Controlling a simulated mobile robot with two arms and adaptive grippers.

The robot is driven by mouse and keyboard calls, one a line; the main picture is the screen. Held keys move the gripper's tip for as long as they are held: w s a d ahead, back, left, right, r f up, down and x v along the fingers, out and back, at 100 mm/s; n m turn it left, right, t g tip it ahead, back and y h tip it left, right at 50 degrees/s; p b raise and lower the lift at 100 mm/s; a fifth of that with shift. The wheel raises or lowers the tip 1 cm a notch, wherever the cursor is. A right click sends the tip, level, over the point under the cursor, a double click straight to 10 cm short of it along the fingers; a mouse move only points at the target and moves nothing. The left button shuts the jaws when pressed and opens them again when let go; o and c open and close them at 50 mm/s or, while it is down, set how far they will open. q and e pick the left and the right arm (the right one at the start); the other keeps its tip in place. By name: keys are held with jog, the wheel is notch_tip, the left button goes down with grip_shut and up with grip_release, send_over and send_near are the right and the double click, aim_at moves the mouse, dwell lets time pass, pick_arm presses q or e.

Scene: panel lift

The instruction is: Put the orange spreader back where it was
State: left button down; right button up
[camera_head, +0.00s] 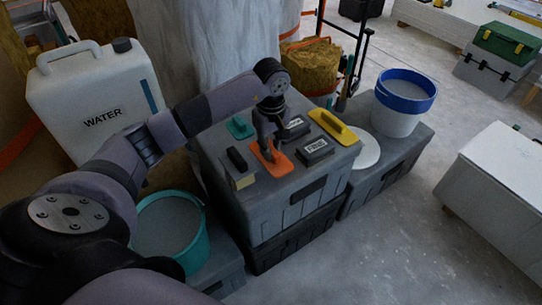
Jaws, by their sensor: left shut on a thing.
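The orange spreader (283,163) is a small flat plate at the middle of the grey toolbox lid (305,183). My left gripper (269,146) points down over it and is shut on it, covering part of its top and its handle. I cannot tell whether the spreader touches the lid or is slightly above it. My right gripper does not show.
A teal spreader (239,127), a black-handled block (240,168), two dark boxes (315,149) and a yellow float (334,127) surround it closely. A teal bucket (168,228), water canister (96,100) and blue-banded bucket (402,100) stand around the toolbox.

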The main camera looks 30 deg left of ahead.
pick_arm(q)
notch_tip(320, 180, down, 3)
jog(key=shift+r, duration=0.1)
jog(key=shift+f, duration=0.2)
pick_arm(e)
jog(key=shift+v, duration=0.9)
pick_arm(q)
jog(key=shift+f, duration=0.1)
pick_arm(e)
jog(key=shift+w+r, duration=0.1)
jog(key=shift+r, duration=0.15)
pick_arm(q)
jog(key=c, duration=1.5)
grip_release()
jog(key=shift+o, duration=0.3)
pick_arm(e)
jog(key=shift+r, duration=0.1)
pick_arm(q)
notch_tip(320, 180, up, 12)
jog(key=shift+s+d+r+p, duration=0.1)
jog(key=shift+p, duration=0.65)
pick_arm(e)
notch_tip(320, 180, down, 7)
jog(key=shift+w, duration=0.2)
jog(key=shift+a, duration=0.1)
